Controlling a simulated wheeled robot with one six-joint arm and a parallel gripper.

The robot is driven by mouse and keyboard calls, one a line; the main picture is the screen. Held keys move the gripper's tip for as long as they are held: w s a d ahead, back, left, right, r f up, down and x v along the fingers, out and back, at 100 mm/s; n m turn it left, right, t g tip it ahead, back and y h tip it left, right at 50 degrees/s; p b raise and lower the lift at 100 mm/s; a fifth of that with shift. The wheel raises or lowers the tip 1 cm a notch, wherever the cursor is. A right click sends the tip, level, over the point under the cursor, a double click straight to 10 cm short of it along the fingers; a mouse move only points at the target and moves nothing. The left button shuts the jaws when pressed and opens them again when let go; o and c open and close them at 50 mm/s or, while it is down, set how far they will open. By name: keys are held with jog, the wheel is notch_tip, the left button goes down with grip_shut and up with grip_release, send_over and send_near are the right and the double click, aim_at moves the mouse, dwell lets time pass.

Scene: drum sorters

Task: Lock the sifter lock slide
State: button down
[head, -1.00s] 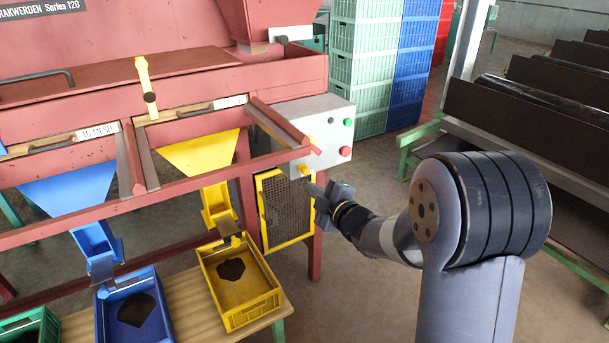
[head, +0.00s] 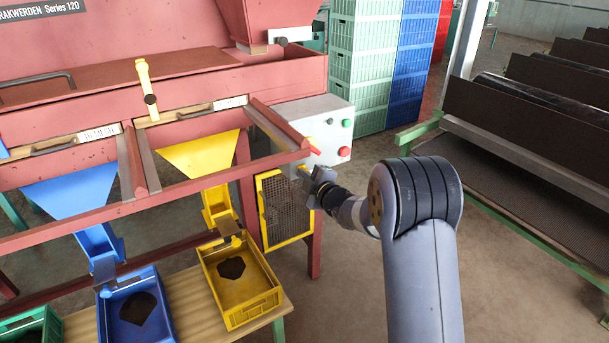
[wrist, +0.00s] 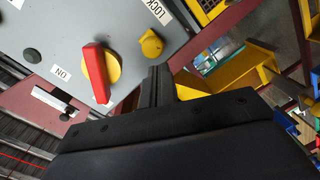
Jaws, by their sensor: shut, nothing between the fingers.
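The grey control box (head: 325,126) is fixed to the right end of the red sifter. In the wrist view its face (wrist: 100,25) fills the upper left. A round yellow knob (wrist: 151,43) sits near a white LOCK label (wrist: 158,11); I take it for the lock slide's knob. My gripper (wrist: 159,72) is shut and empty, its tips just below and right of the knob in the picture; contact cannot be told. In the head view my gripper (head: 304,173) is at the box's lower edge and hides the knob.
A red handle (wrist: 96,72) on a yellow disc is close left of the knob, near an ON label (wrist: 61,73). A red rail (head: 200,183) runs beside the gripper. A yellow mesh guard (head: 285,208) is below.

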jog(key=shift+d, duration=0.1)
jog(key=w+d, duration=0.1)
jog(key=d, duration=0.1)
jog(key=w+d, duration=0.2)
dwell(0.4)
